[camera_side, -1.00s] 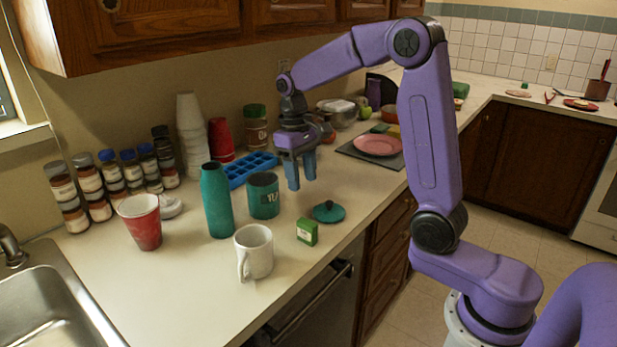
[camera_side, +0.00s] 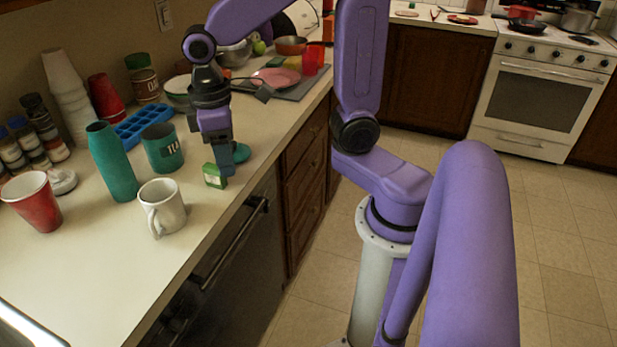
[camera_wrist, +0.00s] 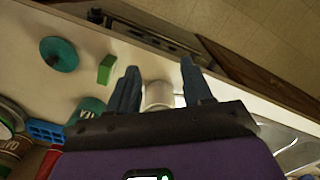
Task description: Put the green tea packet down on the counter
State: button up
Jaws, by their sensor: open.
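The green tea packet (camera_side: 214,175) stands upright on the counter (camera_side: 105,255) in the side view, near the front edge. It has a pale label. My gripper (camera_side: 224,165) is low over the counter, just right of and close to the packet; I cannot tell whether they touch. In the wrist view the packet (camera_wrist: 106,68) lies outside the open fingers, left of the left finger. My gripper (camera_wrist: 158,72) is open there, with nothing held between its fingers.
A white mug (camera_side: 162,207) stands left of the packet; a teal mug (camera_side: 162,148) and teal bottle (camera_side: 111,162) stand behind it. A teal lid (camera_side: 240,153) lies beside my fingers, partly hidden. A red cup (camera_side: 34,200) is farther left. The front-left counter is clear.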

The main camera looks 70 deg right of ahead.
jog(key=s+d+f+n, duration=0.1)
jog(key=s+n, duration=0.4)
jog(key=s, duration=1)
jog(key=shift+s+f+n+t+y, duration=0.3)
jog(key=shift+s+f+n, duration=0.1)
jog(key=shift+f, duration=0.25)
